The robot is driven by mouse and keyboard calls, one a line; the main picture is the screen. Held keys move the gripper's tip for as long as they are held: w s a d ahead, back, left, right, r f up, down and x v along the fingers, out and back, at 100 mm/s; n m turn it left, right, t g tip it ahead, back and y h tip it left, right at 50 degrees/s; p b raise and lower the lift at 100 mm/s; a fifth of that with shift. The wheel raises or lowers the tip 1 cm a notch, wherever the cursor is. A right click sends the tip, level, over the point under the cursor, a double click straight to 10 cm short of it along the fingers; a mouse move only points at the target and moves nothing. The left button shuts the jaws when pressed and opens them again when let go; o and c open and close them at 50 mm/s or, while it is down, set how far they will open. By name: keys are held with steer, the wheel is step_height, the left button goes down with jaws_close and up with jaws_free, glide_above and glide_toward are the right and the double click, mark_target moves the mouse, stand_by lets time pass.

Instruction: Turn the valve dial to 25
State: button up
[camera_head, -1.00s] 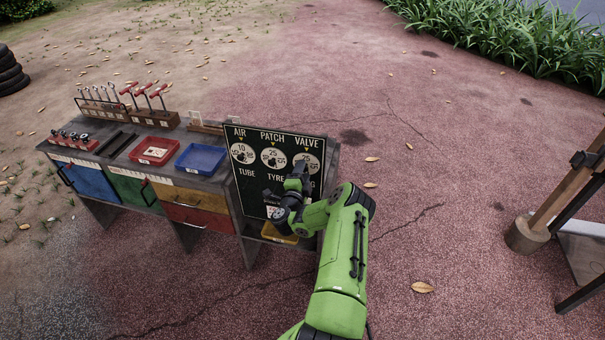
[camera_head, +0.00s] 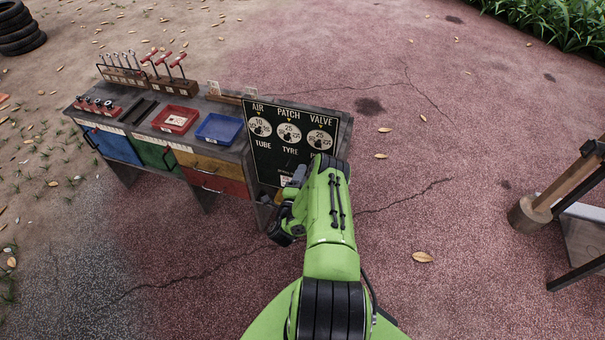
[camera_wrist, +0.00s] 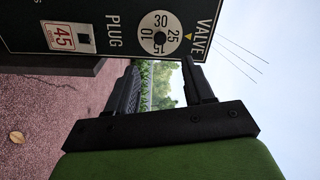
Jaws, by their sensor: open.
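The valve dial (camera_head: 320,138) is a white disc at the right of the black board (camera_head: 270,165), under the word VALVE. In the wrist view the dial (camera_wrist: 160,38) shows turned sideways, with the 25 beside the orange marker (camera_wrist: 188,37). Its black knob (camera_wrist: 160,38) is at the centre. My gripper (camera_wrist: 163,80) is open and empty, its two dark fingers apart and clear of the dial.
The air dial (camera_head: 260,126) and patch dial (camera_head: 289,132) are on the same board. The bench holds a red tray (camera_head: 175,120), a blue tray (camera_head: 217,129) and tools. A wooden post stand (camera_head: 545,200) is at the right. Open ground lies between.

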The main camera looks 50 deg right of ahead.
steer(key=p+v, duration=0.2)
steer(key=p, duration=0.4)
steer(key=shift+s+p, duration=0.25)
steer(key=shift+p, duration=0.15)
